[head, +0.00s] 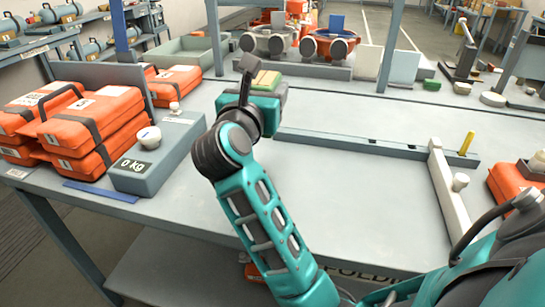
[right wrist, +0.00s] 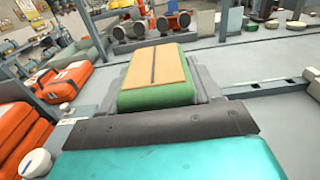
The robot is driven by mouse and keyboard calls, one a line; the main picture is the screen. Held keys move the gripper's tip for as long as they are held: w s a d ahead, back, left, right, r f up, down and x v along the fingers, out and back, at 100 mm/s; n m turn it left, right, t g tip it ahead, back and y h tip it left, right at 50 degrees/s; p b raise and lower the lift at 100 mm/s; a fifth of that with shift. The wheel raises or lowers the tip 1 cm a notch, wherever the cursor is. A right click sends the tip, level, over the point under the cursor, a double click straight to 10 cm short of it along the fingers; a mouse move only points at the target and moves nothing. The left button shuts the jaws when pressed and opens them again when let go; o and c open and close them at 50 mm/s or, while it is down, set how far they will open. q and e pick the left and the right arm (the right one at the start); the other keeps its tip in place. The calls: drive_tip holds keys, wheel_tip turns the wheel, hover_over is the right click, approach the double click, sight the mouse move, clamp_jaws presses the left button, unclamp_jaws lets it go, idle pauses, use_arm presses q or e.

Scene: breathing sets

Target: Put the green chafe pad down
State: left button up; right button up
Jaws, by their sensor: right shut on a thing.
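The green chafe pad (head: 268,78) shows as a green block with a tan top at the end of my right arm. It fills the middle of the right wrist view (right wrist: 155,85), with a dark line along its tan top. My right gripper (head: 265,92) is shut on it above the far left part of the grey table (head: 330,190). The fingers are mostly hidden, and I cannot tell whether the pad touches the table. My left gripper is out of view.
Orange packs (head: 95,125) are stacked at the left, beside a grey scale (head: 160,155) reading 0 kg. A low grey rail (head: 370,145) crosses the table, meeting a pale bar (head: 447,190). Orange and grey breathing sets (head: 330,42) stand behind. The table's middle is clear.

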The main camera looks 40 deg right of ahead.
wheel_tip(320, 180, down, 7)
drive_tip(key=shift+f+b, duration=0.1)
drive_tip(key=shift+b, duration=0.55)
wheel_tip(320, 180, down, 5)
drive_tip(key=shift+f+b, duration=0.2)
drive_tip(key=shift+b, duration=0.4)
drive_tip(key=shift+f, duration=0.6)
drive_tip(key=o, duration=1.4)
drive_tip(key=shift+c, duration=0.2)
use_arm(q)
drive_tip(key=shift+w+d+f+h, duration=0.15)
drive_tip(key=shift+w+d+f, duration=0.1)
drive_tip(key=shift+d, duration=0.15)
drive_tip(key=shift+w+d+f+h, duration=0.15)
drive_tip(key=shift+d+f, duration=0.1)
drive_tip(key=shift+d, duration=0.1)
